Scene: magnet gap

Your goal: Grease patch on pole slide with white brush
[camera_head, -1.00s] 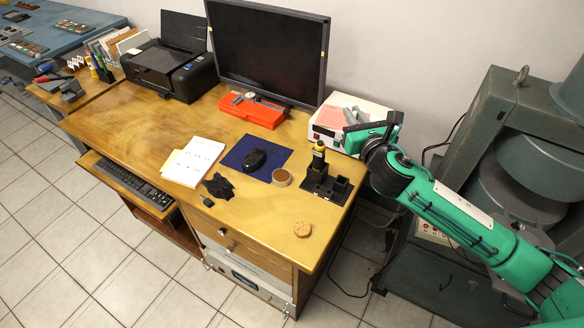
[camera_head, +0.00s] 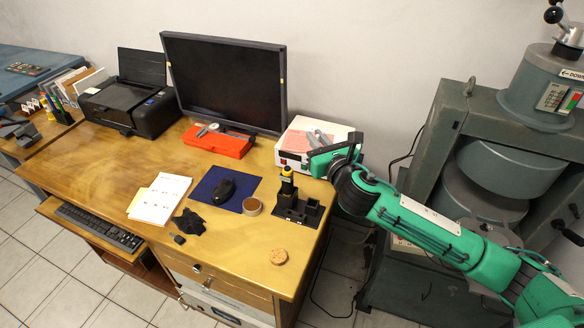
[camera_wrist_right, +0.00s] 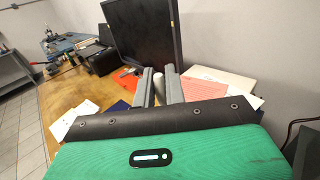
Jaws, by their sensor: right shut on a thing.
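My right gripper (camera_head: 318,140) is over the right end of the desk, in front of the white box. In the right wrist view its two grey fingers (camera_wrist_right: 158,88) are close together around a slim pale thing (camera_wrist_right: 158,85), which appears to be the white brush; the head view does not show it clearly. The grey-green magnet (camera_head: 515,165) stands at the right, with wide round poles one above the other. The grease patch and pole slide cannot be made out. My left gripper is not in view.
The monitor (camera_head: 228,80) stands behind.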

